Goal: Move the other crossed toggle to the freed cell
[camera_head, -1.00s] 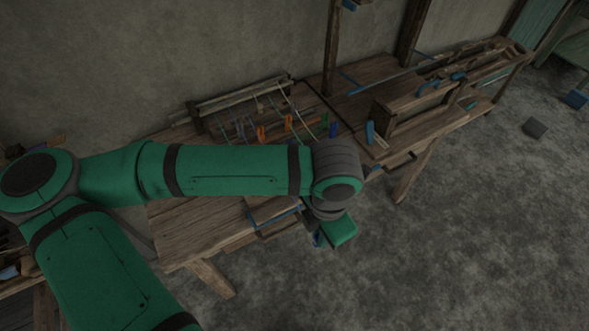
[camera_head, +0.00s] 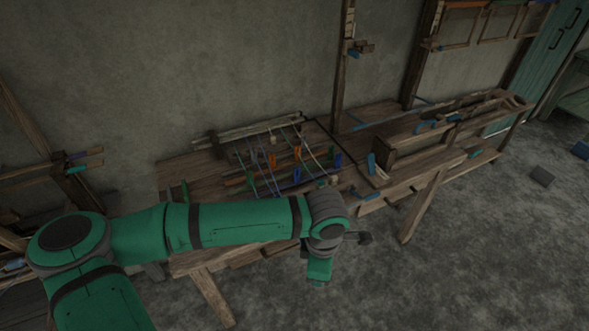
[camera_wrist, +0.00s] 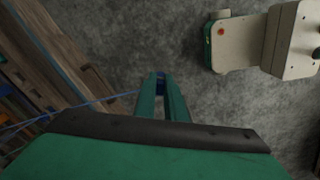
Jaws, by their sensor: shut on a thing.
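In the wrist view my gripper (camera_wrist: 160,82) is shut on a small dark blue thing (camera_wrist: 160,86), which looks like a toggle. Most of it is hidden between the fingers. A blue cord (camera_wrist: 95,103) runs from the left towards the fingertips; I cannot tell whether it is tied to the held thing. In the head view my gripper hangs beside the bench's front edge, its fingertips unclear. On the board behind my arm are an orange toggle (camera_head: 271,160), another orange toggle (camera_head: 297,152) and several blue toggles, one at the right (camera_head: 337,160). Cords run across it; its cells are too small to tell.
The wooden bench (camera_head: 185,165) stands against the wall. A wooden frame and box (camera_head: 400,147) occupy its right part, with a post (camera_head: 343,75) behind. In the wrist view, floor (camera_wrist: 200,95) lies below my gripper and bench wood (camera_wrist: 60,45) is at the left.

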